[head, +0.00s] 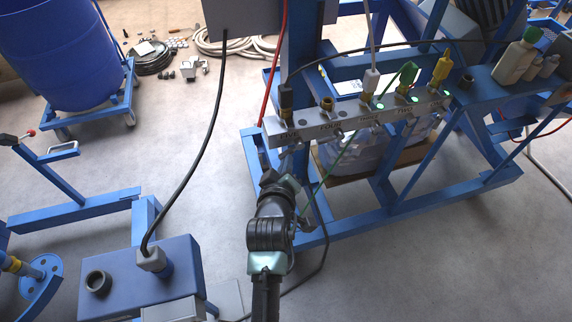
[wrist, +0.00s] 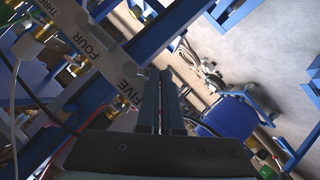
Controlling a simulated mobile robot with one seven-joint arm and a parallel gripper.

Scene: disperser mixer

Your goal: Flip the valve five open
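The grey manifold bar (head: 356,120) runs across the blue frame in the head view. Its FIVE end is at the left, with a black connector (head: 286,97) on top. In the wrist view the FIVE label (wrist: 130,90) is just left of my fingers, with the FOUR label (wrist: 91,40) beyond it. My gripper (head: 287,170) is just below the FIVE end in the head view. In the wrist view its fingers (wrist: 160,75) lie together with only a thin line between them and nothing visible held. The handle of valve five cannot be made out clearly.
Black, white, green and yellow hose fittings crowd the bar, including a yellow one (head: 441,70). A green cord hangs near my arm. A clear container (head: 350,155) stands below the bar. A blue barrel (head: 62,50) is at the far left.

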